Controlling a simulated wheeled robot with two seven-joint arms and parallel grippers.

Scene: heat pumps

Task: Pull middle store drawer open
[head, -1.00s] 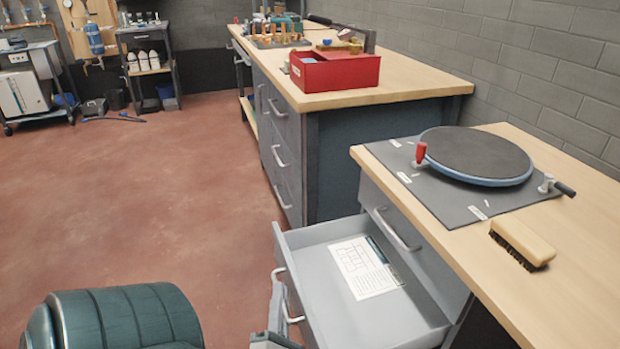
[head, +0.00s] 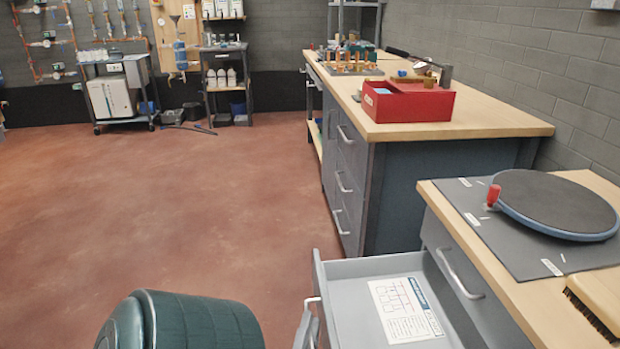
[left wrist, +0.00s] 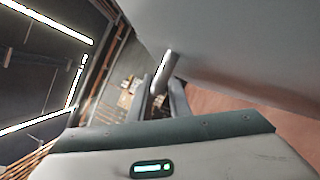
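The open drawer (head: 345,268) is grey and stands pulled out below a shut top drawer (head: 455,262) of the near bench. A printed sheet (head: 405,308) lies inside it. Its pale metal handle (head: 309,302) is on the drawer front, facing left. The large grey drawer front (left wrist: 235,50) fills the upper right there. My right gripper is not in view.
The near bench top (head: 510,290) carries a round turntable (head: 555,200) on a grey mat and a brush (head: 597,300). A farther bench (head: 470,125) holds a red box (head: 408,104).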

